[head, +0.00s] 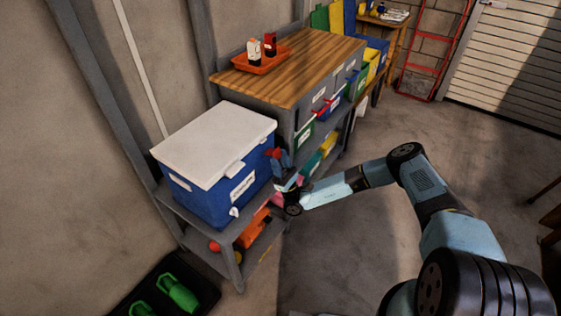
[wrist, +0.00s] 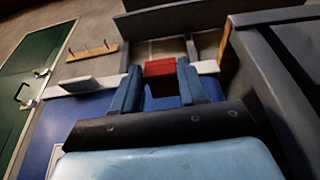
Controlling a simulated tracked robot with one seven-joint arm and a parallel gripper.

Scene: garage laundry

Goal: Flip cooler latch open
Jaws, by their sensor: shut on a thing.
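The cooler (head: 205,190) has a blue body and a white lid (head: 215,143) and stands on a grey shelf. A white piece and a label show on its front. My gripper (head: 275,157) is at the right end of the cooler's front, near the lid edge. A red piece, which looks like the cooler latch (wrist: 160,68), sits between my two blue fingers in the wrist view. The fingers are shut on it, beside the white lid edge (wrist: 205,67). Whether the latch is flipped cannot be told; the lid looks closed.
A wooden-topped bench (head: 290,65) with an orange tray (head: 262,66) stands just behind the cooler, with coloured bins (head: 357,82) beyond. A dark tray with green items (head: 177,292) lies on the floor in front. The grey floor (head: 330,255) to the right is mostly clear.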

